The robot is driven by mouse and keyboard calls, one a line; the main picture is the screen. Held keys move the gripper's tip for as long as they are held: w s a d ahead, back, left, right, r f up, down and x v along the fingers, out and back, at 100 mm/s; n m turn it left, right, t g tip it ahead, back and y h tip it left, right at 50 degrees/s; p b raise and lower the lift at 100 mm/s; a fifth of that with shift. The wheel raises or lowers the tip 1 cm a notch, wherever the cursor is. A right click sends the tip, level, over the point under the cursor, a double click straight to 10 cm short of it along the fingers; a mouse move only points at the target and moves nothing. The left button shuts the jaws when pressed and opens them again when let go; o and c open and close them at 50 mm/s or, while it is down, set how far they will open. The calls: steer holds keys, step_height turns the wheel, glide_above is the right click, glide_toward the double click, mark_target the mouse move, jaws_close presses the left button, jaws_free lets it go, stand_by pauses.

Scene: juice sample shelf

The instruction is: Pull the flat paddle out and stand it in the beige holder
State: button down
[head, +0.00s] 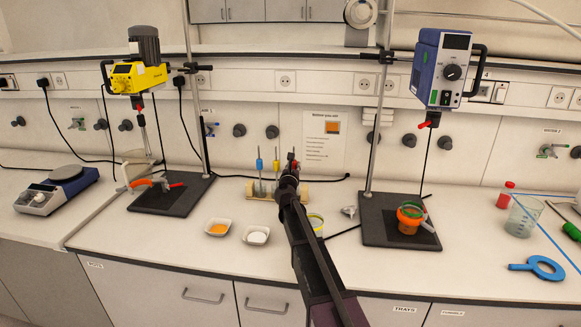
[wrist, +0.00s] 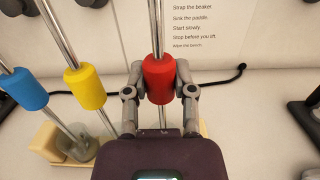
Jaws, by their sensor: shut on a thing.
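My gripper (wrist: 162,88) is shut on the red collar (wrist: 159,78) of an upright metal rod. In the head view my gripper (head: 290,172) is at the right part of the beige holder (head: 250,189), behind my arm. The holder also shows in the wrist view (wrist: 43,139), low behind my gripper. A blue-collared rod (head: 259,165) and a yellow-collared rod (head: 275,160) stand in the holder to the left, with grey ends low down. The red-collared rod's lower end is hidden by my gripper, so I cannot tell its shape or whether it sits in the holder.
Two white dishes, one with orange contents (head: 218,227) and one with white (head: 256,236), lie in front of the holder. A yellow-rimmed cup (head: 316,222) stands close right of my arm. Stirrer stands (head: 170,195) (head: 375,222) flank the area; the right one bears an orange-banded beaker (head: 410,216).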

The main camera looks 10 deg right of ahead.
stand_by(0.3)
steer(key=shift+c, duration=1.8)
jaws_free()
steer(key=shift+s, duration=0.15)
